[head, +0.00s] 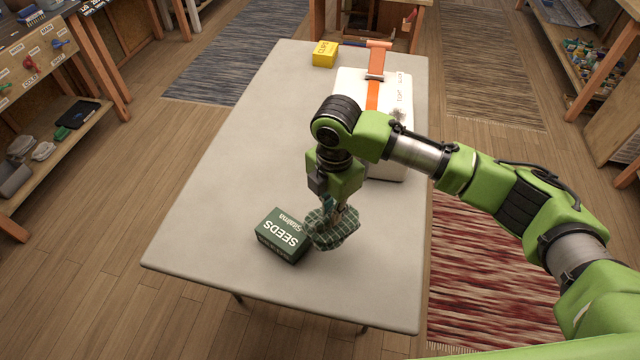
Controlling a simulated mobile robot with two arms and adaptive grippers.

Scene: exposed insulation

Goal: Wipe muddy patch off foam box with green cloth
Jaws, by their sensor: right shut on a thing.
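The green checked cloth (334,230) is bunched up in my right gripper (333,207), which is shut on it and points down. The cloth is low over the near part of the table, right beside the seeds box; I cannot tell whether it touches the table. The white foam box (350,82) stands at the far right of the table with an orange strap around it. My right arm hides much of its near part. A dark muddy patch (398,115) shows on its right side, partly behind my arm. My left gripper is not in view.
A dark green seeds box (283,236) lies on the grey table (215,190) left of the cloth. A yellow box (324,54) stands at the far end. The table's left and middle are clear. Shelves stand at both sides.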

